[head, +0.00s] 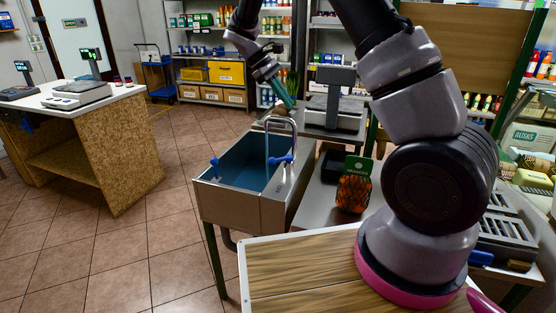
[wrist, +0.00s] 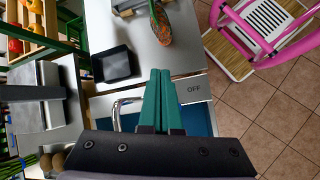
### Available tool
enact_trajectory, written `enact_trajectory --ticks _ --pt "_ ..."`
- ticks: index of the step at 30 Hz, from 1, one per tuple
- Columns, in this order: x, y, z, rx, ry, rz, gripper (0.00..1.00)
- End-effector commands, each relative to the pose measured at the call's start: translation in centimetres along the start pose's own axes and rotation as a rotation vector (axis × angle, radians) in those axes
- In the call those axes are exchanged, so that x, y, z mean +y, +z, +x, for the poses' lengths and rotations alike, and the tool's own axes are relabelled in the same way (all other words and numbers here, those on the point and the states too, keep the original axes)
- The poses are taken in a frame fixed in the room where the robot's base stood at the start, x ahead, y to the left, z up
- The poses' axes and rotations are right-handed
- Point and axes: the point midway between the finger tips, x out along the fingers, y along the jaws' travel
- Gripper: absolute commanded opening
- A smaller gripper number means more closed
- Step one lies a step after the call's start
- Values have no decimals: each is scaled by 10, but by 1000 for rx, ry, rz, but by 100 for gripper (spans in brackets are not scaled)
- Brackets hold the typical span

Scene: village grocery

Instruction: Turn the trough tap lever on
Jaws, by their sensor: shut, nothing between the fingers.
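The trough (head: 225,195) is a steel basin with a blue inside, left of centre in the head view. Its chrome tap (head: 267,135) arches over the right side. A blue lever (head: 284,160) sits at the tap's foot, and a blue knob (head: 214,167) stands at the left rim. My gripper (head: 290,102) has its teal fingers shut and empty, above and behind the tap, apart from the lever. In the wrist view the fingers (wrist: 160,72) point toward the trough's steel edge, marked OFF (wrist: 194,89). The chrome spout (wrist: 122,108) shows left of them; I cannot make out the lever there.
A scale (head: 335,115) stands behind the trough. A netted bag of orange produce (head: 355,188) and a black tray (wrist: 113,64) are on the steel counter beside it. A wooden counter (head: 100,150) with scales stands at left. The tiled floor between is clear.

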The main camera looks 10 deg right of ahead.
Motion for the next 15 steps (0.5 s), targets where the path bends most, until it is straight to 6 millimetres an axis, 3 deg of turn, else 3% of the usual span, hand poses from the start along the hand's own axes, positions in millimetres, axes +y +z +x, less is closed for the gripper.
enact_trajectory --ticks 1,7,15 --pt "6 21 -8 53 -44 48 0" --pt "12 91 -32 250 -202 239 0" --pt "-1 182 -57 506 -378 510 0"
